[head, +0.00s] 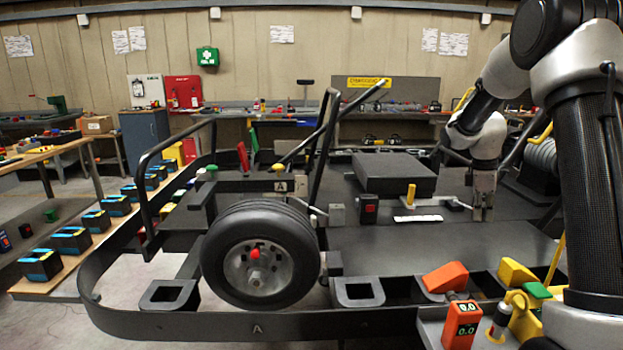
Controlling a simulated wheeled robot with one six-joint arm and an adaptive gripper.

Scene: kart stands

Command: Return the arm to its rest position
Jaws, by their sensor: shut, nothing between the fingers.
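My arm comes in at the right of the head view, its upper links raised and its wrist bent down. My gripper (483,208) points downward over the dark deck of the kart stand (390,245), right of a white strip. Its fingers are together with nothing between them. Whether the fingertips touch the deck cannot be told. A flat black box (393,174) lies on the deck to the left of the gripper. A yellow-handled lever (411,194) stands between the gripper and a small black box with a red button (369,208).
An orange meter (461,323) and an orange wedge (446,277) sit near my arm's base. Several blue-black boxes (72,240) line the left bench. Open air lies above the deck.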

